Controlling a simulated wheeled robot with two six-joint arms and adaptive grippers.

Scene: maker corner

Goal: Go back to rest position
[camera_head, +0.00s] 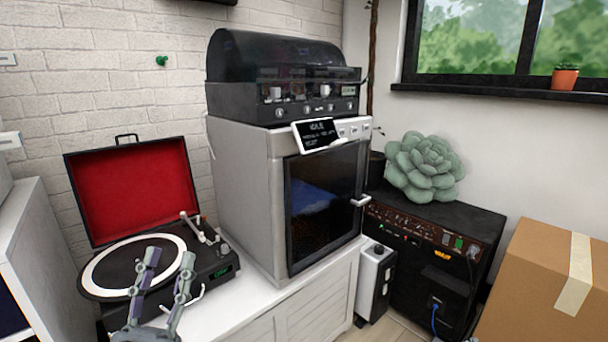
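My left gripper (169,262) is at the bottom left of the head view, in front of the open record player. Its two grey fingers point up and stand apart, with nothing seen between them. The fingers overlap the front of the turntable platter (104,264) in the picture; I cannot tell how far apart they are in depth. My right gripper is not in view.
The record player's red-lined lid (135,190) stands open. A grey 3D printer (240,190) with a dark glass door is on the white cabinet (305,312). A black amplifier (425,235) and a cardboard box (525,280) are at right.

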